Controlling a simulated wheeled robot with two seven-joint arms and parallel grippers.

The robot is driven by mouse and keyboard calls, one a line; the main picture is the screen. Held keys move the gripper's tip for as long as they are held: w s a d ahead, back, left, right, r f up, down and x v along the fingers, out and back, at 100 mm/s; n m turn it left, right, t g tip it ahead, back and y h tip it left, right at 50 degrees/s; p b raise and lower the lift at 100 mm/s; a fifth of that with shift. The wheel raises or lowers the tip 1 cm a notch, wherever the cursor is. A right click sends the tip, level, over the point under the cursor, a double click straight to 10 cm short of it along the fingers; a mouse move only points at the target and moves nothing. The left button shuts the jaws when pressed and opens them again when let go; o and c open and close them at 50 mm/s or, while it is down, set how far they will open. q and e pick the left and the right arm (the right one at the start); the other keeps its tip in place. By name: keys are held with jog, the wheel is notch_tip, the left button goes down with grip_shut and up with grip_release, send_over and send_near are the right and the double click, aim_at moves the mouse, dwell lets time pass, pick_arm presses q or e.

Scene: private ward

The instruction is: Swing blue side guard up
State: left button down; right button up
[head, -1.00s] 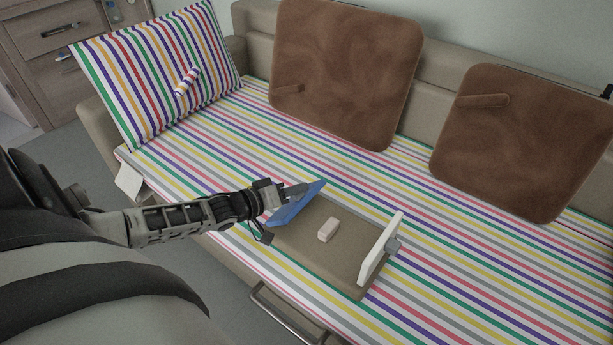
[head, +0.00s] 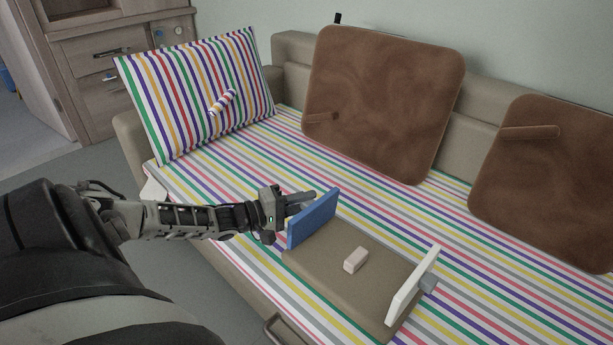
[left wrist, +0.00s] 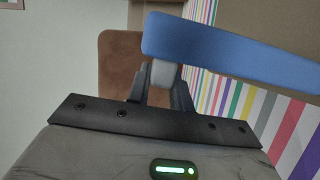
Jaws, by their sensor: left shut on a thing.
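The blue side guard (head: 313,220) stands nearly upright at the left end of a brown-grey board (head: 335,270) on the striped bed. My left gripper (head: 298,203) is at the guard's outer left side, shut on its grey knob. In the left wrist view the blue guard (left wrist: 230,52) crosses the upper right, and the pale grey knob (left wrist: 163,74) sits between the gripper's dark fingers (left wrist: 162,88). The knob is mostly hidden in the head view. My right gripper is not in view.
A white side guard (head: 413,286) with a grey knob (head: 429,284) stands at the board's right end. A small pale block (head: 356,259) lies on the board between. A striped pillow (head: 195,90) and brown cushions (head: 383,100) line the back. A metal rail (head: 285,330) is in front.

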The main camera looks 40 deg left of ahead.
pick_arm(q)
jog(key=shift+s+a+f, duration=0.1)
jog(key=shift+a+f, duration=0.2)
jog(key=shift+a, duration=0.15)
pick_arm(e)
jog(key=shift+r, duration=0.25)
pick_arm(q)
jog(key=c, duration=1.2)
grip_release()
jog(key=shift+c, duration=0.2)
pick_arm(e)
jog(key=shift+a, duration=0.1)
pick_arm(q)
jog(key=shift+d, duration=0.1)
jog(key=shift+r, duration=0.1)
jog(key=p+v, duration=0.4)
jog(key=v, duration=1.2)
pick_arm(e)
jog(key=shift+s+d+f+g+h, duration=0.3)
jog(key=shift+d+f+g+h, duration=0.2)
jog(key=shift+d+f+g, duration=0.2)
